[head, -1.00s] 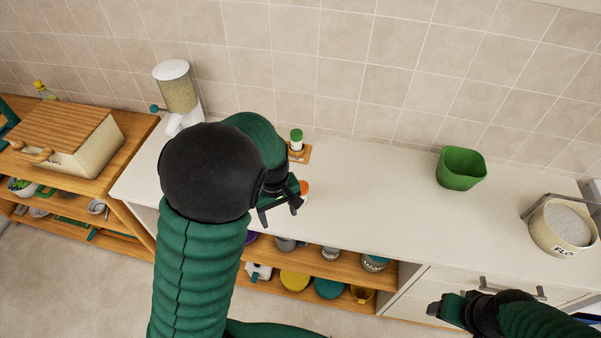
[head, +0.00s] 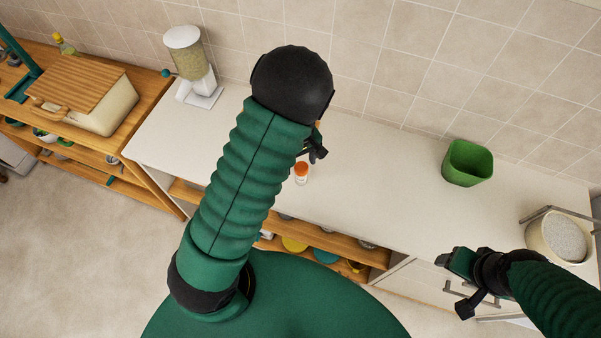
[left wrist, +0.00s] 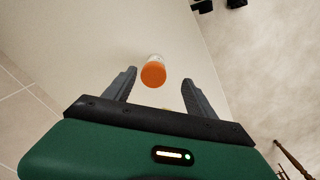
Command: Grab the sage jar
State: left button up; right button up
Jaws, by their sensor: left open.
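A small jar with an orange lid (head: 301,173) stands on the white counter, just below my left gripper (head: 316,150) in the head view. I cannot read a label on it, so I cannot tell whether it is the sage jar. In the left wrist view its orange lid (left wrist: 153,75) shows between the open fingertips of my left gripper (left wrist: 160,76), with nothing gripped. The green-lidded jar seen earlier is hidden behind my left arm. My right gripper (head: 455,284) is at the lower right, in front of the drawers, fingers spread and empty.
The white counter (head: 385,190) is mostly clear right of the jar. A green container (head: 467,164) and a flour canister (head: 557,238) stand farther right. A grain dispenser (head: 188,62) and a bread box (head: 95,100) are at the left. Shelves with dishes lie below.

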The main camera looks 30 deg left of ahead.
aim_at(304, 166)
pick_arm(q)
jog(key=f, duration=0.1)
jog(key=w+f, duration=0.1)
jog(key=f, duration=0.1)
jog(key=w+f, duration=0.1)
jog(key=shift+d+f, duration=0.15)
jog(key=shift+f, duration=0.05)
jog(key=f, duration=0.1)
jog(key=f+p, duration=0.1)
jog(key=f, duration=0.2)
jog(key=shift+s+a, duration=0.35)
jog(key=shift+a, duration=0.05)
jog(key=shift+a+f, duration=0.1)
jog(key=shift+f, duration=0.05)
jog(key=shift+w+d, duration=0.1)
jog(key=shift+d, duration=0.15)
jog(key=shift+c, duration=1.4)
jog(key=shift+d, duration=0.2)
jog(key=c, duration=0.9)
jog(key=shift+a, duration=0.15)
grip_shut()
jog(key=shift+a, duration=0.15)
pick_arm(e)
jog(key=shift+w+a+r, duration=0.15)
jog(key=shift+w+r, duration=0.4)
jog(key=shift+w, duration=0.15)
